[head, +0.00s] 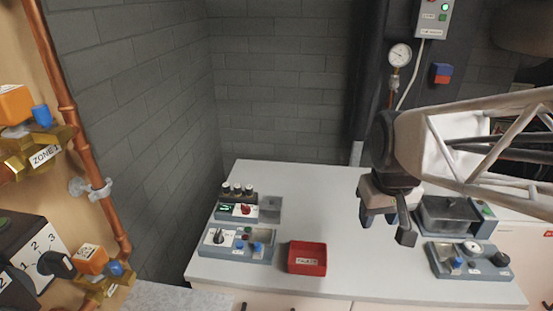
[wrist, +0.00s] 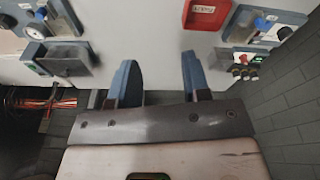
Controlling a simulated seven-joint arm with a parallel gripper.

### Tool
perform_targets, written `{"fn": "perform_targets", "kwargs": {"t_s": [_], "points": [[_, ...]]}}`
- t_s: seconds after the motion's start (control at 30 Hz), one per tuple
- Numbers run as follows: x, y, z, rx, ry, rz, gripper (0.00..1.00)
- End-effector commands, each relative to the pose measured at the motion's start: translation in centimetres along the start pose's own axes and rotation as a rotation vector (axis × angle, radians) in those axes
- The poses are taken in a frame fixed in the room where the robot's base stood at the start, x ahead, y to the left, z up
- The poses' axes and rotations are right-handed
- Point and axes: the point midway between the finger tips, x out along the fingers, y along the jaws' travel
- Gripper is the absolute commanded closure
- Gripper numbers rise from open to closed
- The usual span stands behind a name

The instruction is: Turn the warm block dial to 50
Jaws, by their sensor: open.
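The likely warm block (head: 238,212) is a grey-blue unit with dark-capped vials, a small green display and a red dial (head: 245,209), at the left of the white bench. No label naming it is legible. In the wrist view the unit (wrist: 242,64) is at the right edge, and the dial's setting is too small to read. My gripper (head: 390,222) hangs over the right half of the bench, well to the right of this unit. In the wrist view my gripper (wrist: 160,80) has its two blue fingers apart with nothing between them.
In front of that unit is a panel with a black knob (head: 218,236). A red tray (head: 307,258) lies mid-bench. At the right are a grey lidded bath (head: 447,214) and another knobbed panel (head: 470,260). The bench middle is clear; a brick wall stands behind.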

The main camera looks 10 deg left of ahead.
Motion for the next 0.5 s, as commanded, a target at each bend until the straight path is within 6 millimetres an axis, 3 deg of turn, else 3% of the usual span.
{"fn": "perform_targets", "kwargs": {"t_s": [0.5], "points": [[3.5,-5.3,-11.0,-0.250,-0.050,-0.030,0.56]]}}
